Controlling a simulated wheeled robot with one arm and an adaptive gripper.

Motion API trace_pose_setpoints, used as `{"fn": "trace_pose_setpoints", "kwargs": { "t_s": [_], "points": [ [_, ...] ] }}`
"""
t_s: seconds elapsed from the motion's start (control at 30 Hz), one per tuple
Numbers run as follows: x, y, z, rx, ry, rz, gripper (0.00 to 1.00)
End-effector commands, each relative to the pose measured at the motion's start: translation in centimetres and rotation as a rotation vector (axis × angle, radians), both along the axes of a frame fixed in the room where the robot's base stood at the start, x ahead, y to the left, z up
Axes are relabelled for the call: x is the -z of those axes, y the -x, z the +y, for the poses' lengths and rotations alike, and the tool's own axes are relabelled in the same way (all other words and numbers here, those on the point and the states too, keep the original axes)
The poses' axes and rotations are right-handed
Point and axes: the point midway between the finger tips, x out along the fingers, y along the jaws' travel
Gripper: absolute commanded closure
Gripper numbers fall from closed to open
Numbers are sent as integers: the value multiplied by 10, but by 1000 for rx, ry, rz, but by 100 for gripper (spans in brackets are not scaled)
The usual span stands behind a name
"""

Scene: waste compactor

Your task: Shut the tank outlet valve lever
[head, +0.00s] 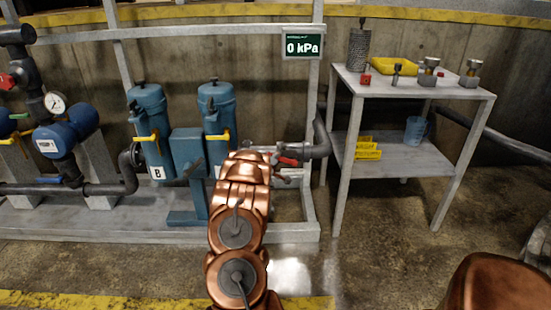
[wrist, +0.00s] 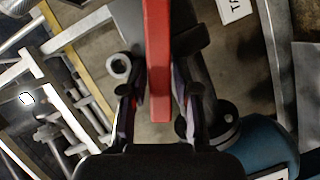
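A red lever (wrist: 158,60) runs from the top of the wrist view down between the two fingers of my gripper (wrist: 158,98). A gap shows between the lever and the left finger; the right finger is close beside it, and I cannot tell if they touch. The fingers are apart. In the head view a red lever (head: 288,161) shows at the pipe right of the blue filter tanks, beside my gripper (head: 280,166), which is partly hidden by my copper arm. A white label (wrist: 234,10) beginning "TA" is partly visible in the wrist view.
Blue filter tanks (head: 150,120) with yellow levers stand left of my arm. A "0 kPa" display (head: 303,46) hangs on the frame above. A grey table (head: 408,158) with small fittings, yellow bins and a blue cup stands right. Floor in front is clear.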

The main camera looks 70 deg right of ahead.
Motion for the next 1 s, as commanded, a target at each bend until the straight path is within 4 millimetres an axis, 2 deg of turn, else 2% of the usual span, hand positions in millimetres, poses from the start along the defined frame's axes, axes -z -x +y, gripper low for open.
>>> {"fn": "trace_pose_setpoints", "kwargs": {
  "t_s": [0.03,0.1,0.67,1.0],
  "points": [
    [-1,0,0,1,2,-1,59],
    [-1,0,0,1,2,-1,52],
    [-1,0,0,2,2,-1,52],
    [-4,2,23,1,1,-1,52]
  ]
}}
